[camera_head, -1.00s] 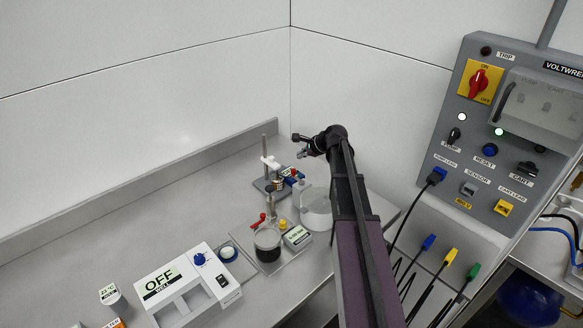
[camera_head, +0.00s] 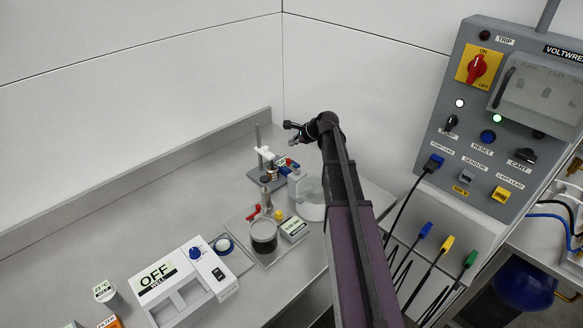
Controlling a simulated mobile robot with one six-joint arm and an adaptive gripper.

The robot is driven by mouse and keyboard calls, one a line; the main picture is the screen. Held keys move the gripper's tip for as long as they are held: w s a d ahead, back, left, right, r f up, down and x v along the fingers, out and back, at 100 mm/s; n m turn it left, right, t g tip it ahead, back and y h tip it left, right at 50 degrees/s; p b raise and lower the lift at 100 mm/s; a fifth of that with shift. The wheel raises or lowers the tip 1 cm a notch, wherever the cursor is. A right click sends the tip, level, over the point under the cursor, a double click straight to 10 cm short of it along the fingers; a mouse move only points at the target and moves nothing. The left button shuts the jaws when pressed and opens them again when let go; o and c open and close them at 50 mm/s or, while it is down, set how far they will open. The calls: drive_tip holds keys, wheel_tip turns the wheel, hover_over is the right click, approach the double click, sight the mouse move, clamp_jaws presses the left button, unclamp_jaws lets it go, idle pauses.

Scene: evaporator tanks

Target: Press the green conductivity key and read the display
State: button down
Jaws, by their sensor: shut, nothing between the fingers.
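My gripper (camera_head: 292,133) is at the far end of my arm, small in the picture, above the back of the bench; its fingers are shut and empty. Below it is a small unit (camera_head: 288,166) with tiny blue, red and green spots, by a lab stand (camera_head: 258,150). I cannot tell whether a green spot is the conductivity key, and no reading on that unit is legible. The gripper appears apart from the unit. A white instrument (camera_head: 190,283) at the front left has a display (camera_head: 158,275) reading "OFF" with "WELL" below it.
A dark-filled jar (camera_head: 263,237) with red- and yellow-handled fittings stands on a tray, beside a small green-labelled box (camera_head: 294,228). A clear rounded vessel (camera_head: 312,200) stands close left of my arm. A grey control panel (camera_head: 480,140) is at the right. The bench's back left is clear.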

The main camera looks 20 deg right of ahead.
sight(293, 165)
drive_tip(key=shift+f+b, duration=3.75)
drive_tip(key=shift+f, duration=0.2)
drive_tip(key=shift+f, duration=0.1)
drive_tip(key=shift+f+b, duration=0.35)
drive_tip(key=shift+b, duration=0.1)
drive_tip(key=shift+f+b, duration=0.45)
drive_tip(key=shift+r, duration=0.2)
drive_tip(key=shift+r+p, duration=0.7)
drive_tip(key=shift+p, duration=0.2)
drive_tip(key=shift+r+p, duration=2.5)
drive_tip(key=shift+r, duration=0.05)
